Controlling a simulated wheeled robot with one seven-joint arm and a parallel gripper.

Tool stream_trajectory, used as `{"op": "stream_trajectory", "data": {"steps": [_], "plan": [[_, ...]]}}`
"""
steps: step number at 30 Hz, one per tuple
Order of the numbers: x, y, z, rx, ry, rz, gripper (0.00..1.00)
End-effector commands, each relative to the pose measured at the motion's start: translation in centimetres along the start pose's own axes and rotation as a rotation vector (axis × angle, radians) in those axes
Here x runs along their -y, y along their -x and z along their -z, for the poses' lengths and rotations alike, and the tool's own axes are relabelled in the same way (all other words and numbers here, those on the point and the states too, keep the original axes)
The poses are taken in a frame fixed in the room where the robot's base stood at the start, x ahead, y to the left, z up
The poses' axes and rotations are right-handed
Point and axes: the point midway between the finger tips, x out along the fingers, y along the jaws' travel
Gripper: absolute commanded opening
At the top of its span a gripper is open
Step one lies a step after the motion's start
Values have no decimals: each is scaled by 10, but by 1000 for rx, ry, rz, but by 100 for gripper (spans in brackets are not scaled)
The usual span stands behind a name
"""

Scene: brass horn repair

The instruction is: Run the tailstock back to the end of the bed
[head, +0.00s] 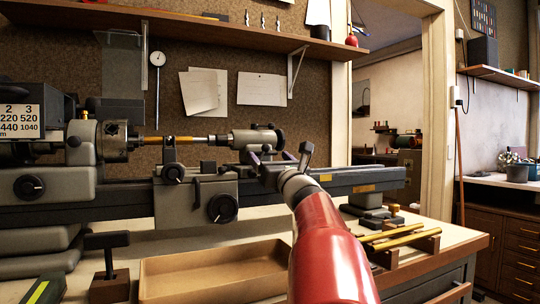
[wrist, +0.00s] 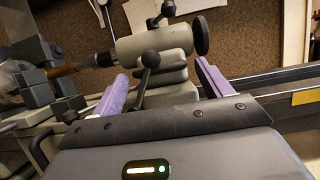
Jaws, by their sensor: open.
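The grey tailstock (head: 257,137) sits on the lathe bed (head: 365,178), right of the carriage (head: 205,192), with bare bed to its right. In the wrist view the tailstock (wrist: 155,45) shows a dark handwheel (wrist: 201,36) at its right end and a dark ball-ended lever (wrist: 149,62) on its near side. Its nose points left at a brass-coloured rod (head: 168,140) that runs from the chuck (head: 115,140). My gripper (head: 271,157) is open at the tailstock's near side. Its purple fingers (wrist: 163,82) stand either side of the lever; I cannot tell whether either touches it.
Brass rods on a wooden rack (head: 405,238) lie right of my arm. A shelf (head: 220,28) runs above. A doorway is at the right.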

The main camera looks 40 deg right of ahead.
Motion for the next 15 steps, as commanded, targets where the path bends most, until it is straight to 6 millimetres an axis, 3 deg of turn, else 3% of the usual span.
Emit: {"op": "stream_trajectory", "data": {"steps": [10,15], "plan": [[0,-6,0,0,0,0,78],[0,-6,0,0,0,0,57]]}}
